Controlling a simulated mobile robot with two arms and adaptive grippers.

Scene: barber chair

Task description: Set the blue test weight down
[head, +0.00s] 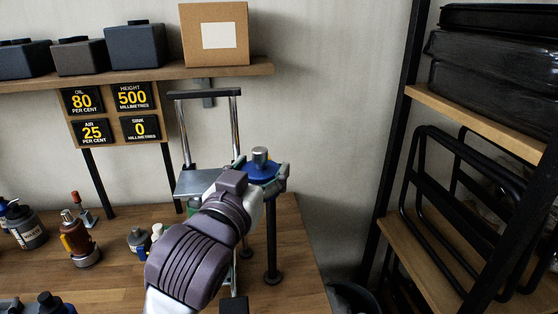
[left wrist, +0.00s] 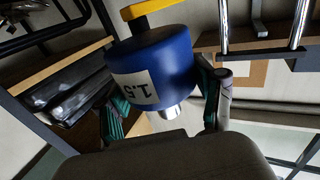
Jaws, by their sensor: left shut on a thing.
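The blue test weight (head: 263,170) has a silver knob on top and is in my left gripper (head: 262,178) at the back right of the bench. In the left wrist view the weight (left wrist: 155,65) appears upside down, with a white "1.5" label. The teal-padded fingers of my left gripper (left wrist: 163,105) are on either side of its knob end. A yellow bar (left wrist: 146,8) shows at the weight's far end; I cannot tell whether they touch. My wrist hides what is under the weight in the head view. My right gripper is not in view.
A chrome-post frame with a grey plate (head: 203,183) stands left of the weight. A black post (head: 272,240) rises from the wooden bench (head: 300,265) below it. Bottles, including a brown one (head: 76,238), stand left. A wall shelf (head: 150,76) holds boxes; a black rack (head: 398,140) stands right.

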